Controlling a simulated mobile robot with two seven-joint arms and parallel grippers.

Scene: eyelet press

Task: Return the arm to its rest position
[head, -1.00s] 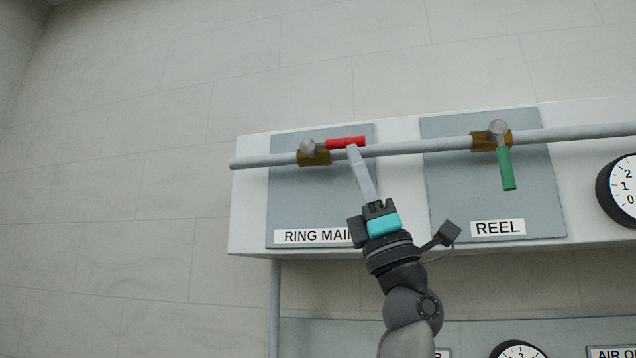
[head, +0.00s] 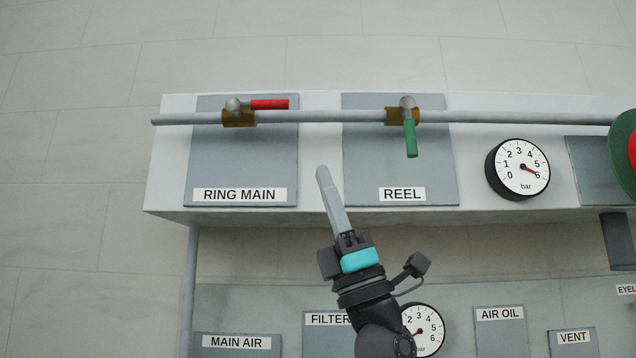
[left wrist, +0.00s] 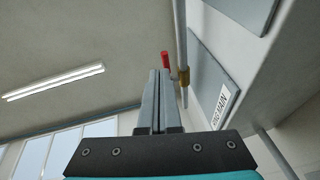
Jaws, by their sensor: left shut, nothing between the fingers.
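My left gripper (head: 322,172) is shut and empty in the head view. Its tips point up, in front of the white panel between the RING MAIN plate (head: 243,160) and the REEL plate (head: 431,155). It is apart from both valve handles. In the left wrist view its closed fingers (left wrist: 160,78) show from behind, with the red handle beyond the tips. The red handle (head: 269,104) lies along the pipe, pointing right. The green handle (head: 411,138) hangs down across the pipe. My right gripper is not in view.
A grey pipe (head: 330,116) runs along the white panel (head: 318,145). A pressure gauge (head: 520,170) sits right of REEL. A lower gauge (head: 430,328) is partly behind my arm. A red and green round part (head: 622,150) is at the right edge. Open space lies left of the panel.

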